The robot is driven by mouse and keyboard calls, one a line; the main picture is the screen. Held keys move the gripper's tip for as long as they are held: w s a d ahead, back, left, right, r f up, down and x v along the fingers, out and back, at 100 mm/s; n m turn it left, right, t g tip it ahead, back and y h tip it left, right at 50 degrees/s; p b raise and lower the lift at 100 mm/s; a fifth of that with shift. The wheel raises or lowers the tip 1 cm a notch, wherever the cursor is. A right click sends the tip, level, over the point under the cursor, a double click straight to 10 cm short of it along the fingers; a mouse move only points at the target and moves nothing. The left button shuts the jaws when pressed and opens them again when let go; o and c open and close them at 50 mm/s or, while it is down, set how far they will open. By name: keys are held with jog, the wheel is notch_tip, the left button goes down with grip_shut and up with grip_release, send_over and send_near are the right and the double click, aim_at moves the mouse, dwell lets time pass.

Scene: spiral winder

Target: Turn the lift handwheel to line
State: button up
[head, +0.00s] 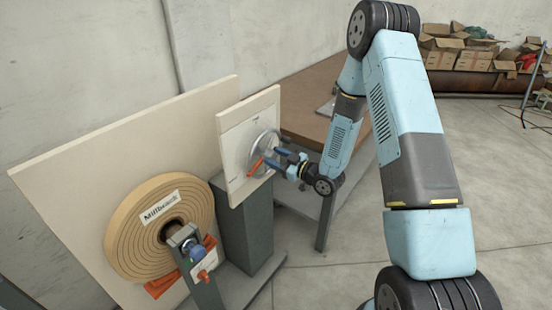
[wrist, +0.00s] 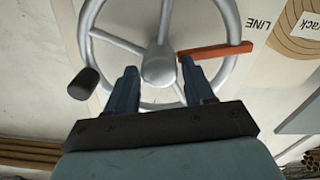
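The silver handwheel (head: 264,153) is mounted on an upright pale board (head: 233,140) in the head view. In the wrist view the handwheel (wrist: 158,66) shows its hub, spokes and most of its rim. A dark knob (wrist: 83,84) sits at the rim's left. An orange pointer (wrist: 216,50) reaches right from near the hub across the rim, its tip just below the printed word LINE (wrist: 262,28). My gripper (head: 282,153) is at the wheel's face. In the wrist view its fingers (wrist: 158,70) are apart, either side of the lower hub area; contact is unclear.
A brown-topped bench (head: 318,100) stands behind my arm. Cardboard boxes (head: 450,50) are at back right. The floor at right is mostly clear.

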grip_shut()
jog(key=shift+n, duration=0.4)
dwell(0.4)
jog(key=shift+o, duration=1.4)
grip_release()
jog(key=v, duration=1.3)
jog(key=shift+s+d, duration=0.2)
jog(key=shift+d, duration=0.15)
